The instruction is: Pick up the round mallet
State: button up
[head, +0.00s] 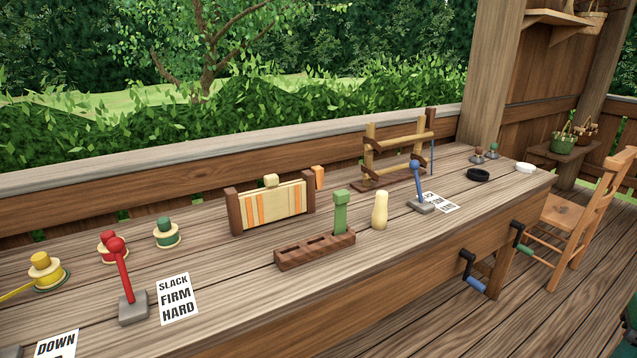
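I see no thing that is clearly labelled as the round mallet. A cream, round-bodied, bottle-like piece (380,211) stands upright on the bench, just right of a dark wooden slotted rack (315,251). A green piece with a squarish head (340,209) stands upright in the rack's right end. The rack's other slots look empty. I cannot tell for certain which of these, if either, is the mallet. My gripper is not in view.
The long wooden bench (230,305) also holds a red lever (122,272), a blue lever (418,185), a striped block in a frame (272,206), a wooden stand (398,158) and coloured spools. Cranks (471,274) stick out of its front. A chair (580,213) stands right.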

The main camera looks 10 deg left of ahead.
aim_at(380, 215)
jog(key=z, duration=0.3)
jog(key=i, duration=1.35)
jog(key=u, duration=0.4)
